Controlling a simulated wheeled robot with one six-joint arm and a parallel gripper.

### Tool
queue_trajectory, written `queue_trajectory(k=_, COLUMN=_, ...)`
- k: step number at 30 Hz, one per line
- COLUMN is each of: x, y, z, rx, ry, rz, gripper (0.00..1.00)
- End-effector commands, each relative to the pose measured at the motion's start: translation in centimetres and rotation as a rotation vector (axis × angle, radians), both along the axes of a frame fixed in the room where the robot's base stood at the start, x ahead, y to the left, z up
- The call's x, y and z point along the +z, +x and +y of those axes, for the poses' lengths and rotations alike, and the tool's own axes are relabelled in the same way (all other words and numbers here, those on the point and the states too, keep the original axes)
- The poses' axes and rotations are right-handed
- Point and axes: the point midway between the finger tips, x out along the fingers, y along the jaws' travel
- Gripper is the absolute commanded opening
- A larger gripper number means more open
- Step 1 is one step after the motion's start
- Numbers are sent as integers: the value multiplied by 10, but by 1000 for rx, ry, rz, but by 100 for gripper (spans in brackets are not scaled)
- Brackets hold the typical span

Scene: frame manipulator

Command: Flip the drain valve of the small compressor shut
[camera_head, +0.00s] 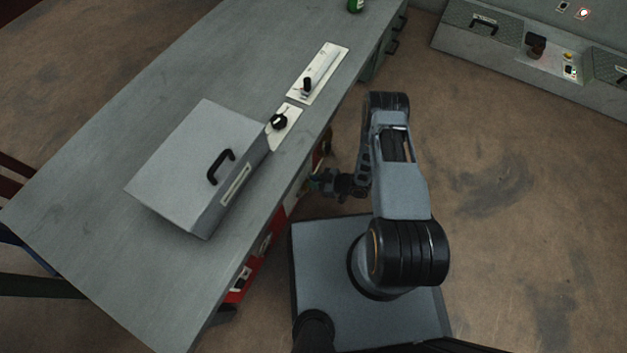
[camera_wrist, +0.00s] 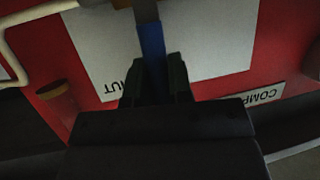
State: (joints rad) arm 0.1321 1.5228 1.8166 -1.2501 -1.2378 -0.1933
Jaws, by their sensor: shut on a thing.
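The small compressor shows in the wrist view as a red body (camera_wrist: 235,40) with a white plate (camera_wrist: 205,50) and a partly hidden label reading "COMP". A blue valve lever (camera_wrist: 151,42) crosses the plate. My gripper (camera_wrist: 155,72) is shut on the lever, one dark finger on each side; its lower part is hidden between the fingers. Upside-down letters "UT" stand on the plate just left of the fingers. In the head view my gripper (camera_head: 322,182) reaches in at the workbench's edge, and only red parts of the compressor (camera_head: 240,282) show below the bench.
The grey workbench (camera_head: 90,130) overhangs the compressor. On it are a grey case (camera_head: 190,165) with a black handle, a panel with a black knob (camera_head: 278,122) and a panel with a lever (camera_head: 307,88). A pale tube (camera_wrist: 25,14) runs left of the plate.

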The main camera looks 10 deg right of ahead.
Motion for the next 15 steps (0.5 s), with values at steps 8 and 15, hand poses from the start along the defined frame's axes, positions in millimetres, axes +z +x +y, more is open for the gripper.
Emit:
queue_trajectory(k=8, x=0, y=0, z=0, rx=-5, ry=4, rz=9, gripper=0)
queue_trajectory(k=15, x=0, y=0, z=0, rx=-3, ry=2, rz=8, gripper=29)
